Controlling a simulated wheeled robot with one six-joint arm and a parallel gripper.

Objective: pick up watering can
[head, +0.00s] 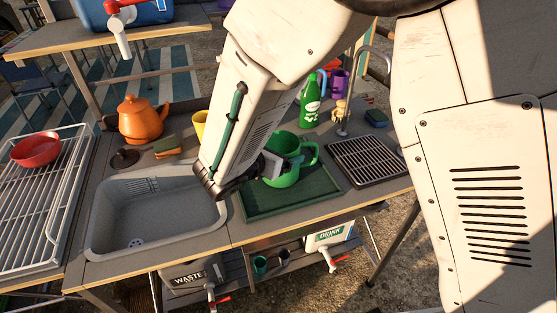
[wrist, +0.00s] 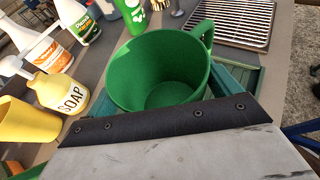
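A large green vessel (head: 283,178) with a loop handle on its right stands on the green tray (head: 300,200). It also shows in the wrist view (wrist: 165,92), upright, wide-mouthed and seemingly empty. No spout shows on it, so I cannot tell whether it is the watering can. An orange lidded pot with a spout (head: 140,120), like a kettle, stands at the back left. My gripper (head: 267,165) is at the near left side of the green vessel. Its grey body (wrist: 185,150) fills the bottom of the wrist view.
A sink (head: 157,215) lies left of the tray and a dark grill rack (head: 368,162) lies right. A green bottle (head: 311,100) stands behind the vessel. A soap bottle (wrist: 66,93) and yellow cup (wrist: 25,120) stand left in the wrist view.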

